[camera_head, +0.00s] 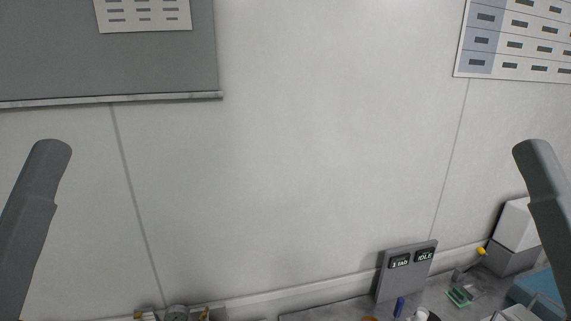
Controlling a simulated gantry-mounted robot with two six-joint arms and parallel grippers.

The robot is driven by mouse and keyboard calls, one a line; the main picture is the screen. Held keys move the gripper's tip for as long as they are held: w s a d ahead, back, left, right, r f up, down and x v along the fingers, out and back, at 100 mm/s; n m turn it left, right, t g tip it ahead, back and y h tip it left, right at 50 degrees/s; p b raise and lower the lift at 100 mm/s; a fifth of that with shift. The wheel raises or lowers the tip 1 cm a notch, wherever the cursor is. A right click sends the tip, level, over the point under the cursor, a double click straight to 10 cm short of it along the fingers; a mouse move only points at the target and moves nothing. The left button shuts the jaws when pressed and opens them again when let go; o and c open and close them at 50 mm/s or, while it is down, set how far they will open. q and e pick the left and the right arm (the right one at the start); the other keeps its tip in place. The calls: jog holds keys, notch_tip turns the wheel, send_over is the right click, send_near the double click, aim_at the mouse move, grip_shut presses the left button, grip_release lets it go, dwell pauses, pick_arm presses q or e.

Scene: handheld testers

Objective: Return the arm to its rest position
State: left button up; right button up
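My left arm shows as a dark grey link (36,215) at the left edge, and my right arm as a similar link (551,215) at the right edge. Both rise from the bottom or side of the picture to rounded upper ends in front of the wall. Neither gripper is in view, so I cannot see whether they are open, shut or holding anything.
A grey panel with two small displays (407,271), reading "1 tab" and "IDLE", stands at the table's back. Small items, including a blue one (399,307) and a green one (460,296), lie nearby. A white and grey box (512,258) is at right. A plain wall fills the middle.

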pick_arm(q)
notch_tip(320, 180, up, 18)
jog(key=p, duration=1.4)
pick_arm(e)
notch_tip(320, 180, up, 18)
pick_arm(q)
jog(key=shift+r, duration=0.1)
pick_arm(e)
jog(key=shift+r, duration=0.1)
